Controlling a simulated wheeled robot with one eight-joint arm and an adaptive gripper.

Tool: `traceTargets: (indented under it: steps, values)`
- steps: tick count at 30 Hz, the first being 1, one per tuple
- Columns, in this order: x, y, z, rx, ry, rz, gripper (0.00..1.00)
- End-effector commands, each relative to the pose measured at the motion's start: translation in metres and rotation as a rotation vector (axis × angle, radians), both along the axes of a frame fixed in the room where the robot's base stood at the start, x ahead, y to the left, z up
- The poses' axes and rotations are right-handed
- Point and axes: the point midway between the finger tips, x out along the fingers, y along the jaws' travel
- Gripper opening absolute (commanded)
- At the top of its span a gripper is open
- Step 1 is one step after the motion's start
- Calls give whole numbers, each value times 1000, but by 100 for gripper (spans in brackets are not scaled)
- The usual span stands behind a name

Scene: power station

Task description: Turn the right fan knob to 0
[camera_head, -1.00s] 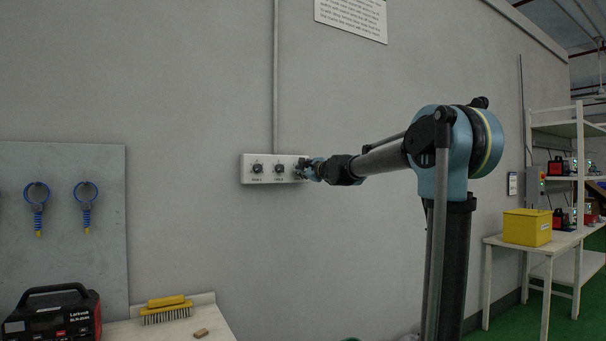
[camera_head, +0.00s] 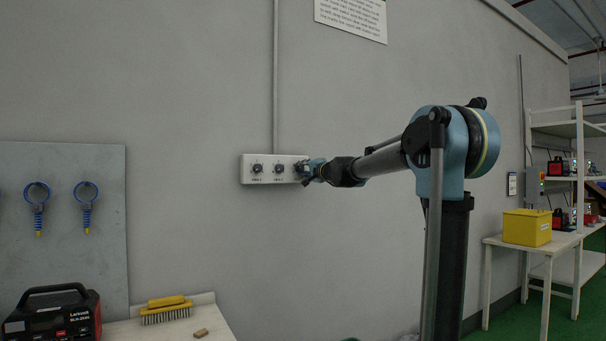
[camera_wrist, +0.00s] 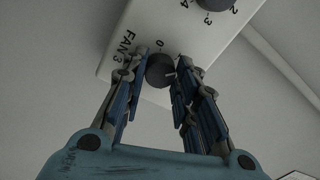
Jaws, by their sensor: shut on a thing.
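A white fan panel (camera_head: 246,169) is on the grey wall with a row of dark knobs; the left knob (camera_head: 257,168) and middle knob (camera_head: 279,168) show clear. The right fan knob (camera_wrist: 159,70) is a dark round knob beside the labels "FAN 3" and "0" in the wrist view. My gripper (camera_wrist: 160,74) is at this knob, with one blue finger on each side, shut on it. A small light mark shows on the knob's right side; its exact setting is hard to tell. In the head view my gripper (camera_head: 307,171) hides the right knob.
A neighbouring knob (camera_wrist: 209,3) with numbers around it shows at the wrist view's top edge. A conduit (camera_head: 275,80) runs up from the panel. A table (camera_head: 215,322) with a brush stands lower left.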

Motion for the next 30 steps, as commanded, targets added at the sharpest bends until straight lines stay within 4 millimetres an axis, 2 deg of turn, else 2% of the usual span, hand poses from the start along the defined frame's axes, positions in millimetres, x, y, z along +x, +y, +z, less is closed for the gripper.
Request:
traceTargets:
  steps: [30]
  values:
    - [2,-3,-1,-801,-539,-3,4]
